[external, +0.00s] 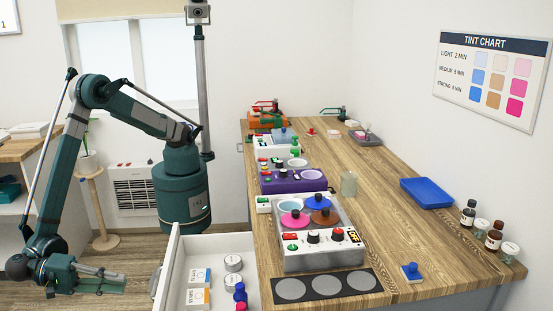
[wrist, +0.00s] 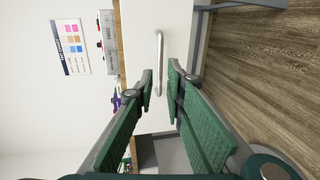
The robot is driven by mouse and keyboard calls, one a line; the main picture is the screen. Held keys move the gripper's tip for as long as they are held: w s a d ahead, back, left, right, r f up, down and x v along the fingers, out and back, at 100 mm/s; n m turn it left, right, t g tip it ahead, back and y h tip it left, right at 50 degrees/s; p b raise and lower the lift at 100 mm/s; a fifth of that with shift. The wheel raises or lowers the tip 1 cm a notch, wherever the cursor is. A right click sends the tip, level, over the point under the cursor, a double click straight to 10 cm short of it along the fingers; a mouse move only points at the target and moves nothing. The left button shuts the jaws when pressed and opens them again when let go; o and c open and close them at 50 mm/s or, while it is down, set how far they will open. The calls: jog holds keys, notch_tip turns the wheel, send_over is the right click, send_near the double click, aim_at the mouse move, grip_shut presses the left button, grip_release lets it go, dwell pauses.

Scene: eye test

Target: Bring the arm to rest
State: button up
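My gripper (external: 121,281) is low at the left in the external view, pointing right toward the front of an open white drawer (external: 172,262). In the wrist view my gripper (wrist: 160,78) has its two green fingers apart, with nothing between them. The drawer's metal handle (wrist: 158,62) shows just past the fingertips and appears clear of them. My arm is bent, with its elbow raised and its forearm reaching down to the floor side of the drawer.
The drawer holds boxes (external: 201,276), tins (external: 233,263) and a blue bottle (external: 240,293). The wooden counter (external: 395,255) bears a warmer (external: 322,258) with several coloured lids, a blue tray (external: 426,192) and bottles (external: 468,214). A heater (external: 133,187) stands against the wall.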

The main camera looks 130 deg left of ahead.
jog(key=w+a+r+m+t+h, duration=0.1)
jog(key=w+a+r+t, duration=0.15)
jog(key=w+r, duration=0.7)
jog(key=w+a+r+m+t+h, duration=0.15)
jog(key=w+a+r, duration=0.35)
jog(key=r, duration=0.7)
jog(key=w+a+r+m+t+h, duration=0.1)
jog(key=w+a+r+t, duration=0.15)
jog(key=w+r, duration=0.75)
jog(key=w+a+r+m+t+h, duration=0.2)
jog(key=a+r+m+h, duration=0.4)
jog(key=r, duration=0.6)
jog(key=w+a+r+m+t+h, duration=0.2)
jog(key=a+r+m+h, duration=0.45)
jog(key=r, duration=0.55)
jog(key=s+a+f+m+g+h+p, duration=0.1)
jog(key=s+a+f+m+g, duration=0.3)
jog(key=a, duration=0.4)
jog(key=s+a+f+m+g+h, duration=0.1)
jog(key=s+a+m+g, duration=0.1)
jog(key=s+a+m, duration=0.4)
jog(key=s+a+f+m+g+y, duration=0.1)
jog(key=s+a+f+g+y, duration=0.6)
jog(key=s+a+f, duration=1.8)
jog(key=s+a+g, duration=0.1)
jog(key=s+a, duration=0.2)
jog(key=a, duration=0.1)
jog(key=shift+s+a+f, duration=0.2)
jog(key=shift+a+f, duration=0.05)
jog(key=shift+a, duration=0.05)
